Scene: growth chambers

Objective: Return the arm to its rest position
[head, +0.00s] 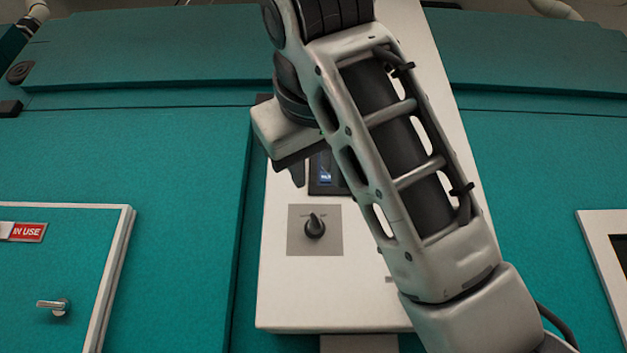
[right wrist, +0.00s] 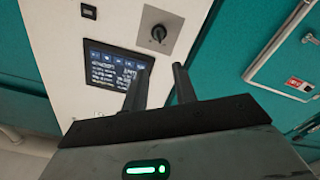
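My right arm (head: 400,150) reaches up across the head view from the bottom right. My right gripper (head: 298,172) is in front of the white control panel (head: 290,290), above and left of the dark knob (head: 315,228). Only a dark finger shows there; the rest is hidden by the wrist. In the right wrist view, the two fingers of my right gripper (right wrist: 160,72) stand apart with nothing between them. The knob (right wrist: 158,34) shows beyond the fingertips, apart from them in the picture. My left gripper is in neither view.
A lit display (right wrist: 108,70) sits on the panel beside the knob, partly behind a finger. Teal chamber fronts (head: 190,180) flank the panel. A white-framed door (head: 60,260) with a metal handle (head: 55,305) and a red IN USE sign (head: 26,232) is at left.

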